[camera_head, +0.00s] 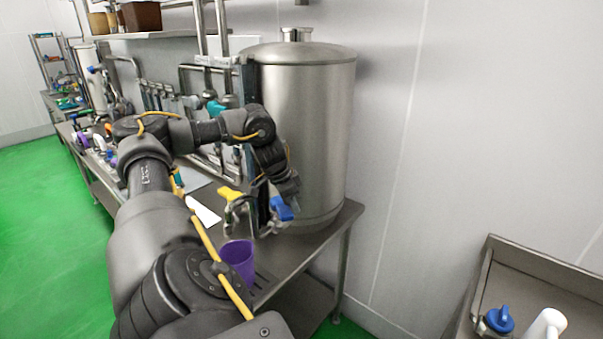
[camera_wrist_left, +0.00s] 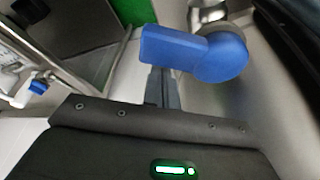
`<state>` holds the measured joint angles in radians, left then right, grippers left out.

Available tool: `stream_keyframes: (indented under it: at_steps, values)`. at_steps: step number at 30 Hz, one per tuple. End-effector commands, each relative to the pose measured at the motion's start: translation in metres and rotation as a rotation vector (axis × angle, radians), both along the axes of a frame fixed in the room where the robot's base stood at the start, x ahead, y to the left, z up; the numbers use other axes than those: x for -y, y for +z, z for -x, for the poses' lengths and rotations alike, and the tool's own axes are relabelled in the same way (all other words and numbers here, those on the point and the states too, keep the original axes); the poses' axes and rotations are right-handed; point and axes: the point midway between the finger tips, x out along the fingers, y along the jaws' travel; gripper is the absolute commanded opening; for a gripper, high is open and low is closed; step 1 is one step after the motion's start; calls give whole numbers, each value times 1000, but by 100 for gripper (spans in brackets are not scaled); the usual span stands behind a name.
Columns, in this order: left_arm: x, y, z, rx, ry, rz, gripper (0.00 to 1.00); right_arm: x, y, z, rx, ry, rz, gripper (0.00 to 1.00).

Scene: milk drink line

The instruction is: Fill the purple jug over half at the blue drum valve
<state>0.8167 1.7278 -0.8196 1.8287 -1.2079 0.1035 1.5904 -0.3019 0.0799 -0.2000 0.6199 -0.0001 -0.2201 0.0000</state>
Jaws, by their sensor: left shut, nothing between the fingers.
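The purple jug (camera_head: 238,262) is at the front edge of the steel table, below the valves; its contents cannot be made out. The blue valve handle (camera_head: 282,208) is at the lower front of the big steel drum (camera_head: 305,130). My left gripper (camera_head: 263,218) is beside the blue handle, just left of it, with shut fingers and nothing between them. In the left wrist view the blue handle (camera_wrist_left: 195,52) is large, right at the tips of my shut fingers (camera_wrist_left: 162,88); whether they touch is unclear. My right gripper is not in view.
A yellow valve handle (camera_head: 229,193) is left of my left gripper. My left arm covers part of the steel table (camera_head: 318,236). Pipes and tools line the wall behind. A steel counter (camera_head: 540,280) with a blue-topped item (camera_head: 499,319) is at lower right.

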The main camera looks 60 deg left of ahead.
Motion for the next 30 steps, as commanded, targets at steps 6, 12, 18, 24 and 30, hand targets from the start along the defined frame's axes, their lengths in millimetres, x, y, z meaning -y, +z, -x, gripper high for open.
stream_keyframes:
  at_steps: [6, 12, 18, 24, 30]
  values:
    - [0, 0, 0, 0, -1, 1, 0, 0, 0, -2, 2, 0, 0, 36]
    - [0, 1, 0, 0, -1, 0, 0, 0, 1, -2, 3, 0, -1, 36]
    - [1, 14, 1, -1, -3, 0, 0, 0, 13, -2, 3, 0, -1, 36]
    - [1, 45, 3, 0, -9, 0, 0, 0, 40, -2, 3, 0, -1, 36]
    - [3, 80, 5, -1, -20, 0, 0, 0, 70, -2, 3, 0, -1, 36]
